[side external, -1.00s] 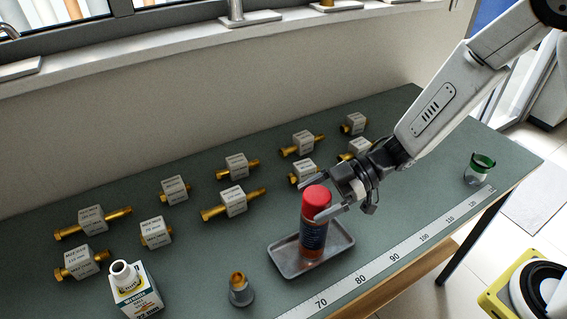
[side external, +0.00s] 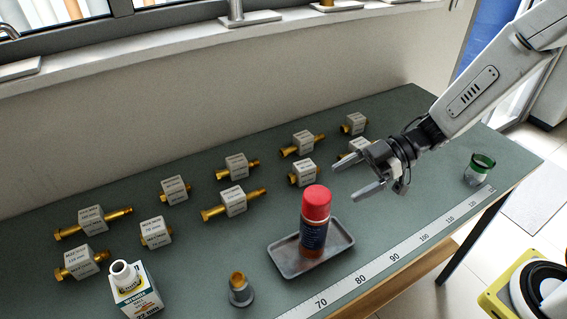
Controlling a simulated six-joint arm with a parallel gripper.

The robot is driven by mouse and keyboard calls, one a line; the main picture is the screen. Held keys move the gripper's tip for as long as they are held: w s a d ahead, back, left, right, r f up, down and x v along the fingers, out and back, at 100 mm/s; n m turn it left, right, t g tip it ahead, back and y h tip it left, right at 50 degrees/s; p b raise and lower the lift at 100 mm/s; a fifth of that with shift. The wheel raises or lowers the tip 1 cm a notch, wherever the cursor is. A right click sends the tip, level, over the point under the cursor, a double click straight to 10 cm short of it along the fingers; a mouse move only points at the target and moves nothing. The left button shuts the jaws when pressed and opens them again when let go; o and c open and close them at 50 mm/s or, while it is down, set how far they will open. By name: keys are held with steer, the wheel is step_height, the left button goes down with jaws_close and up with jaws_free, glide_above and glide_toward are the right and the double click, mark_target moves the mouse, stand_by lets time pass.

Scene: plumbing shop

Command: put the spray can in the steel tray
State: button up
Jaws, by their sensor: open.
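The spray can (side external: 314,228) has a red cap and a dark blue and orange-red body. It stands upright in the steel tray (side external: 285,260), a shallow grey rectangular tray on the green bench. My gripper (side external: 350,178) is open and empty. It is up and to the right of the can, with a clear gap between its fingers and the cap. The can's base hides part of the tray floor.
Several labelled blocks with brass bolts (side external: 235,201) stand in rows behind and left of the tray. A green-rimmed jar (side external: 480,169) stands right. A ruler strip (side external: 392,257) runs along the front edge.

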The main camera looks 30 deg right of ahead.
steer(key=shift+v, duration=2.3)
steer(key=shift+w, duration=0.1)
steer(key=w+d+f+m+t+h, duration=0.2)
steer(key=w+d+m+t+h, duration=0.5)
steer(key=m+h, duration=0.25)
steer(key=s+d+f+m+g+h, duration=0.1)
steer(key=s+m+g+h, duration=0.1)
steer(key=s, duration=0.4)
steer(key=s+d+f+m+g+h, duration=0.1)
steer(key=s+f+m+g, duration=0.1)
steer(key=s+m+g, duration=0.2)
steer(key=s+g, duration=0.1)
steer(key=s, duration=0.2)
steer(key=shift+h, duration=0.35)
